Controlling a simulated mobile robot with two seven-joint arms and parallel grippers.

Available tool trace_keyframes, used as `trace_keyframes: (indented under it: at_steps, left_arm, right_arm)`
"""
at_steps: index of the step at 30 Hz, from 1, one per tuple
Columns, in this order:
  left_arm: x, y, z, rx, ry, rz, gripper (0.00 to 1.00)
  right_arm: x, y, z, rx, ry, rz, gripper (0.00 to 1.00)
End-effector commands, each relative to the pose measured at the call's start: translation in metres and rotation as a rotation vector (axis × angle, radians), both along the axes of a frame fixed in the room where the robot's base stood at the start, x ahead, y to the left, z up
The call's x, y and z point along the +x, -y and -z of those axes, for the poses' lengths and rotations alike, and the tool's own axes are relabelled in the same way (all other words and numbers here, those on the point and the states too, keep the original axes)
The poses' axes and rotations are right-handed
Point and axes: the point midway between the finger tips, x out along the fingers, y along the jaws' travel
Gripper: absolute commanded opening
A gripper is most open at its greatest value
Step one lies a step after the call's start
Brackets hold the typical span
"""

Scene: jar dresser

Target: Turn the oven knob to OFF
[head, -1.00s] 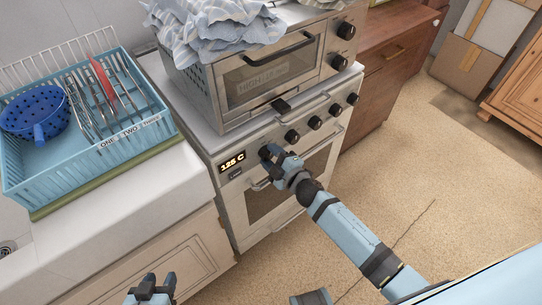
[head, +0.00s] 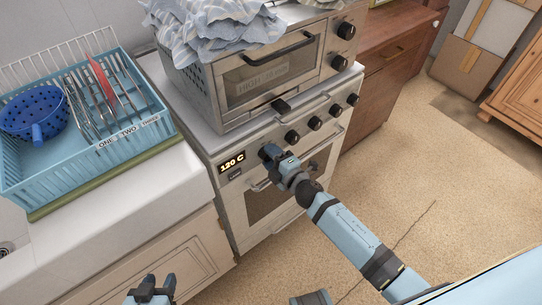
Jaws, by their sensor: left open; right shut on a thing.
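The oven (head: 240,195) has a front panel with a lit display (head: 232,162) that reads 120 C. Several black knobs run along the panel to the right; one of them (head: 293,136) is just right of my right gripper. My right gripper (head: 268,153) is at the panel, right of the display, shut on the leftmost oven knob, which its fingers mostly hide. My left gripper (head: 152,288) is open and empty at the bottom of the view, in front of the lower cabinet and away from the oven.
A toaster oven (head: 265,85) with its own knobs stands on top of the oven, with a checked cloth (head: 215,28) on it. A blue dish rack (head: 95,160) sits on the counter at left. Floor (head: 400,190) at right is open.

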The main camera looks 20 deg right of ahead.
Motion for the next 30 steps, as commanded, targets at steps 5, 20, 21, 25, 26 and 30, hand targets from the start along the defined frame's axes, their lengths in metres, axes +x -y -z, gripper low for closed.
trace_keyframes:
  at_steps: [5, 20, 21, 25, 26, 30]
  left_arm:
    - [0.000, 0.000, 0.000, 0.001, -0.001, 0.001, 0.44]
    - [-0.001, -0.001, 0.000, 0.003, 0.000, 0.002, 0.44]
    - [0.000, -0.001, 0.000, 0.003, 0.000, 0.002, 0.44]
    - [-0.001, -0.001, 0.000, 0.003, 0.000, 0.002, 0.44]
    - [0.000, -0.001, 0.000, 0.003, 0.000, 0.002, 0.44]
    - [0.000, -0.001, 0.001, 0.002, 0.000, 0.001, 0.44]
  right_arm:
    - [0.000, 0.000, 0.000, -0.002, 0.000, 0.000, 0.47]
    - [-0.009, 0.003, 0.000, 0.001, -0.001, 0.000, 0.71]
    - [-0.014, 0.005, 0.000, 0.000, -0.002, 0.000, 0.71]
    - [-0.038, 0.013, 0.000, 0.000, -0.003, 0.000, 0.71]
    - [-0.045, 0.016, 0.000, 0.000, -0.003, 0.000, 0.71]
    - [-0.076, 0.027, -0.002, 0.000, -0.004, 0.000, 0.71]
